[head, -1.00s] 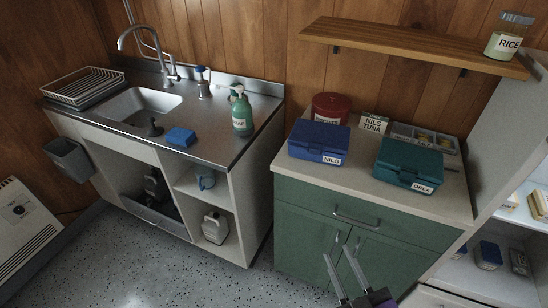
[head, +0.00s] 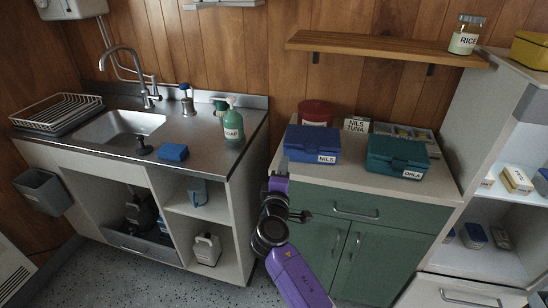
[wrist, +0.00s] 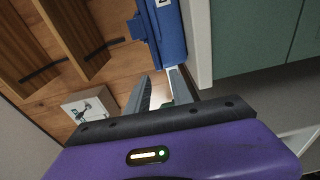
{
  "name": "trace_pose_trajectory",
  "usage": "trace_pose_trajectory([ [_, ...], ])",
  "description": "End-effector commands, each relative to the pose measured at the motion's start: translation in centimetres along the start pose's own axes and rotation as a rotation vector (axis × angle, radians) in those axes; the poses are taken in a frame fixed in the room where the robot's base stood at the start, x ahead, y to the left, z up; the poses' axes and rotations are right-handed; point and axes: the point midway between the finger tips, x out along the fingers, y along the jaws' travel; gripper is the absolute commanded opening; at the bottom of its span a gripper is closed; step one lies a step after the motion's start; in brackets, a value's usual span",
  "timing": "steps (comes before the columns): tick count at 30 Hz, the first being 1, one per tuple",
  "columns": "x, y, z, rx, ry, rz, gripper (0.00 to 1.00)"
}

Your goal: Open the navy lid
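The navy box labelled NILS (head: 318,152) stands on the counter of the green cabinet, with its navy lid (head: 312,135) shut. Part of the blue box shows at the top of the wrist view (wrist: 167,32), just beyond my fingers. My gripper (wrist: 160,92) is open, with a gap between its two fingers and nothing held. In the head view my arm rises in front of the cabinet's left edge, and my gripper end is near the box's front left corner. The fingertips are hard to make out there. I see no contact with the lid.
A teal box labelled ORLA (head: 398,155) stands right of the navy box. A wooden shelf (head: 385,47) hangs above. The sink unit (head: 215,160) is left, across a narrow gap.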

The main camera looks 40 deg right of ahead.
Motion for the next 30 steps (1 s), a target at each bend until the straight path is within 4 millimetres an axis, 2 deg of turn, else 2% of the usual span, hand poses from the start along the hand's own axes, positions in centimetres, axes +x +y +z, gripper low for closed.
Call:
trace_pose_trajectory([
  [5, 0.8, 0.3, 0.9, -0.033, -0.038, 0.004, 0.27],
  [18, 6.8, 0.3, 1.0, -0.03, -0.034, 0.003, 0.27],
  [23, 7.7, 0.2, 1.1, -0.03, -0.032, 0.003, 0.27],
  [30, 7.8, 0.2, 1.1, -0.029, -0.032, 0.002, 0.27],
])
